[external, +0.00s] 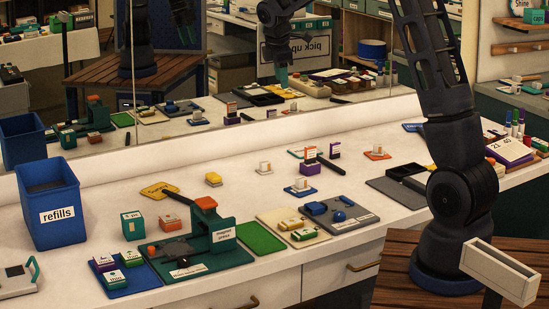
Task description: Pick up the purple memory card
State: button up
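I cannot single out a purple memory card for certain at this size. A small upright piece with purple and white parts (335,151) stands towards the back of the white counter. To its left, a piece with an orange top and a purple lower part (310,166) stands by a dark stick. A purple box with a white top (103,263) sits on the blue tray at the front left. My arm rises out of the top of the picture. My gripper shows only as a small reflection in the mirror (283,72), apart from the counter pieces; its fingers are unclear.
A blue refills bin (50,222) stands at the left. A green press (208,236) and a grey mat (346,222) lie towards the front. A dark tray (405,174) is near my arm. The mirror (215,60) runs behind the counter. Bare counter shows mid-left.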

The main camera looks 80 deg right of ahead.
jog(key=s+d+f+n+g, duration=0.1)
jog(key=d+f, duration=0.4)
jog(key=d, duration=0.2)
jog(key=s+d+f, duration=0.1)
jog(key=d+f, duration=0.3)
jog(key=d, duration=0.3)
jog(key=n+g, duration=0.2)
send_over(336, 152)
jog(key=w, duration=0.1)
notch_tip(336, 152, down, 18)
jog(key=shift+d+f, duration=0.1)
jog(key=shift+d, duration=0.05)
jog(key=shift+a+x, duration=0.15)
jog(key=shift+x, duration=1.1)
jog(key=shift+a+x, duration=0.15)
jog(key=shift+x, duration=1.1)
jog(key=shift+w+f, duration=0.1)
jog(key=shift+w, duration=0.15)
grip_shut()
